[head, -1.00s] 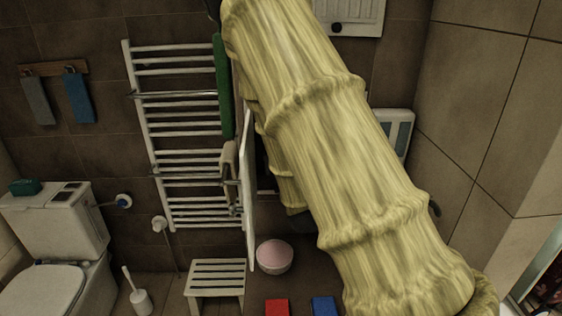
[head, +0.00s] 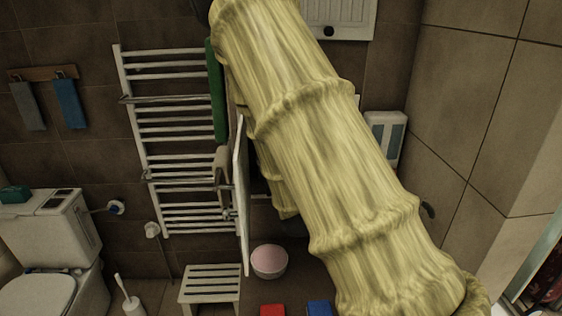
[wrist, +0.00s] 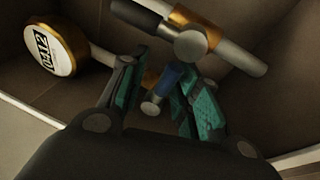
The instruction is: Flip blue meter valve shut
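In the wrist view a blue valve handle (wrist: 171,76) shows near the middle, with a round metal end (wrist: 152,105) below it. My gripper (wrist: 152,90) is open, with its teal-padded fingers on either side of the handle. The right finger is close to the handle; I cannot tell if it touches. A gap shows on the left finger's side. A round meter with a gold rim (wrist: 54,50) is at the upper left, joined to a pipe. In the head view my sleeved arm hides the valve, meter and gripper.
A metal pipe (wrist: 240,58) with a brass fitting and a black lever (wrist: 140,17) crosses above the fingers. In the head view are a towel rail (head: 180,127), a white stool (head: 210,285), a pink bowl (head: 270,262) and a toilet (head: 45,250).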

